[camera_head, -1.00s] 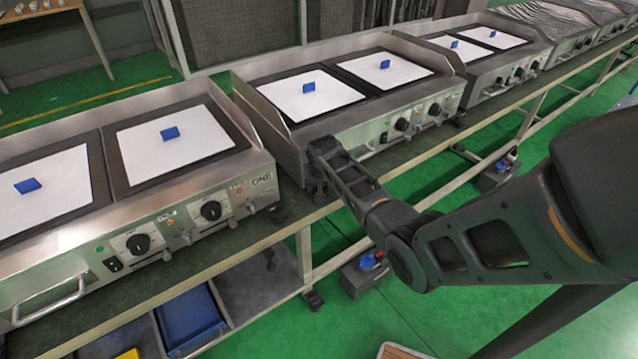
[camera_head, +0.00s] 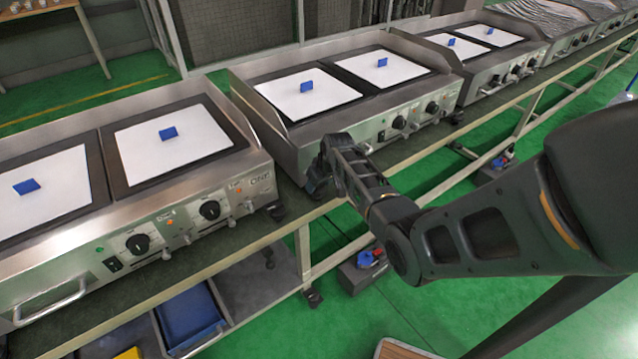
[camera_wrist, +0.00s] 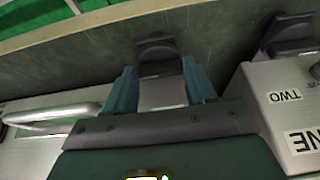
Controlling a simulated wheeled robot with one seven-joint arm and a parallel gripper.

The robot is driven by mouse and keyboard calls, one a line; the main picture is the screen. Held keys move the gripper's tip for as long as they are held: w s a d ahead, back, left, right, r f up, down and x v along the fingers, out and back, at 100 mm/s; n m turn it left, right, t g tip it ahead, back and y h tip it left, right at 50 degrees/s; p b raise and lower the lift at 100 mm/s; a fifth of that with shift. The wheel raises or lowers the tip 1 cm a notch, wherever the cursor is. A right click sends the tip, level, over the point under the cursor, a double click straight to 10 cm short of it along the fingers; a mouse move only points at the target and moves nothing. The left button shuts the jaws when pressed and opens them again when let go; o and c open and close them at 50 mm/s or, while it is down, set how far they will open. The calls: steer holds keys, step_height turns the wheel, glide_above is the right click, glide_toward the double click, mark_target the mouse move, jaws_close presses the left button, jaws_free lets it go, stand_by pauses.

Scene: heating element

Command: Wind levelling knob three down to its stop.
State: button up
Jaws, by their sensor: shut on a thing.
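In the wrist view, a dark levelling knob (camera_wrist: 158,52) with a flared foot stands on the bench between my fingers. My gripper (camera_wrist: 161,84) is shut on it, with one finger on each side. No number shows for this knob, so I cannot read which it is.
A second levelling foot (camera_wrist: 290,32) stands to the right in the wrist view, by a "TWO" label (camera_wrist: 286,96). The near griddle (camera_head: 195,215) is left of my wrist in the head view. The bench strip (camera_head: 225,247) before it is mostly clear.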

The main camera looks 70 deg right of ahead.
steer(key=o, duration=1)
steer(key=shift+o, duration=0.2)
steer(key=shift+r, duration=0.1)
steer(key=v, duration=0.7)
steer(key=shift+r+p, duration=0.25)
steer(key=shift+p, duration=0.1)
steer(key=shift+s, duration=0.1)
